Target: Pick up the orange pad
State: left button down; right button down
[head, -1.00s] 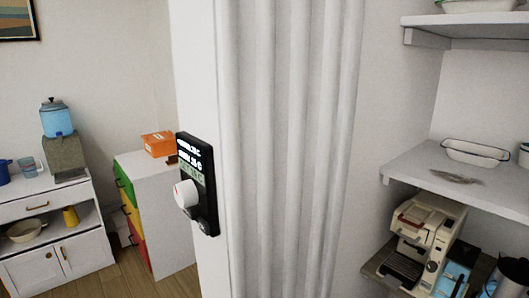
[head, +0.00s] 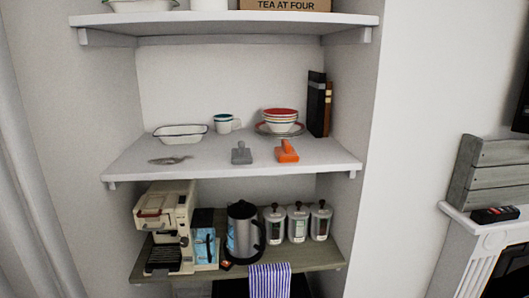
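The orange pad (head: 287,152) lies on the middle white shelf (head: 216,160), near its front edge and right of centre. It looks like a small orange block with a raised part on top. A similar grey pad (head: 241,154) lies to its left, apart from it. Neither of my grippers shows in the head view.
Behind the pad are stacked bowls (head: 281,121), dark books (head: 317,104) and a mug (head: 223,123). A white dish (head: 181,133) and a flat grey item (head: 170,160) lie left. The lower shelf holds a coffee machine (head: 165,222), kettle (head: 241,232) and canisters (head: 298,222).

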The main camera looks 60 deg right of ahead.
aim_at(285, 153)
jog(key=z, duration=2)
